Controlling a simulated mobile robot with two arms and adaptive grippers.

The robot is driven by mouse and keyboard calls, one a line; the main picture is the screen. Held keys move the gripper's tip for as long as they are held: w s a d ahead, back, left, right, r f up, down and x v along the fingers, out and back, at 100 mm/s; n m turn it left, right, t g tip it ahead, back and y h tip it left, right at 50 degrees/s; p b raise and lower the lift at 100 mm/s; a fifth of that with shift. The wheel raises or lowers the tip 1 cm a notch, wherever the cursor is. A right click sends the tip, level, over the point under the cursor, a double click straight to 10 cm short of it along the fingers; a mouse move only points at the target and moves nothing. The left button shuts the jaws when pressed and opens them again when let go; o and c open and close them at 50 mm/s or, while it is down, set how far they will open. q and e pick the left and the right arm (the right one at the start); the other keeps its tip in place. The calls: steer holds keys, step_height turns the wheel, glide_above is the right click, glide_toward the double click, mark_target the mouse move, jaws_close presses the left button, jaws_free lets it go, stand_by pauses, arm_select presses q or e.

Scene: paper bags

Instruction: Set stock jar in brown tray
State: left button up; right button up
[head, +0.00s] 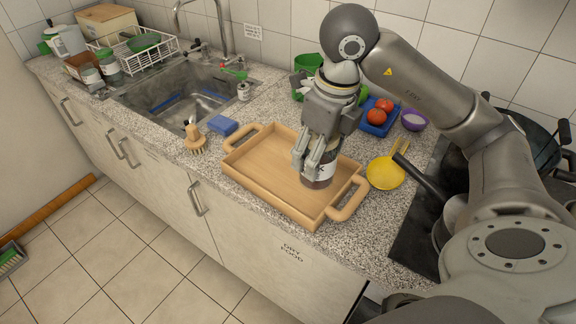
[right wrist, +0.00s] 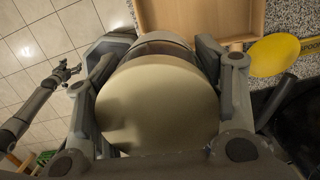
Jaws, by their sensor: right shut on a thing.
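The brown wooden tray (head: 262,176) lies on the speckled counter, with a handle at each end. My right gripper (head: 317,160) points down over the right part of the tray. It is shut on the stock jar (head: 318,178), which has dark reddish contents and a pale label. The jar is upright within the tray's outline; I cannot tell whether its base touches the tray floor. In the right wrist view the jar's round pale lid (right wrist: 158,105) fills the space between the fingers. A dark arm with a small gripper (right wrist: 62,73) shows there, apparently my left; its jaws are unclear.
A blue crate (head: 379,117) with tomatoes and a purple bowl (head: 413,121) stand behind. A brush (head: 194,140) and blue sponge (head: 223,125) lie left, by the sink (head: 180,98).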

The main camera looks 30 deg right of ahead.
steer(key=w+f+p, duration=0.1)
steer(key=w+f, duration=0.3)
steer(key=w+f+p, duration=0.2)
steer(key=w+f, duration=0.2)
steer(key=w+f+p, duration=0.2)
steer(key=w+f, duration=0.2)
steer(key=shift+w+d, duration=0.3)
steer(key=shift+w, duration=0.05)
steer(key=shift+f, duration=0.2)
steer(key=shift+f, duration=0.25)
steer(key=o, duration=1.4)
steer(key=shift+r, duration=0.1)
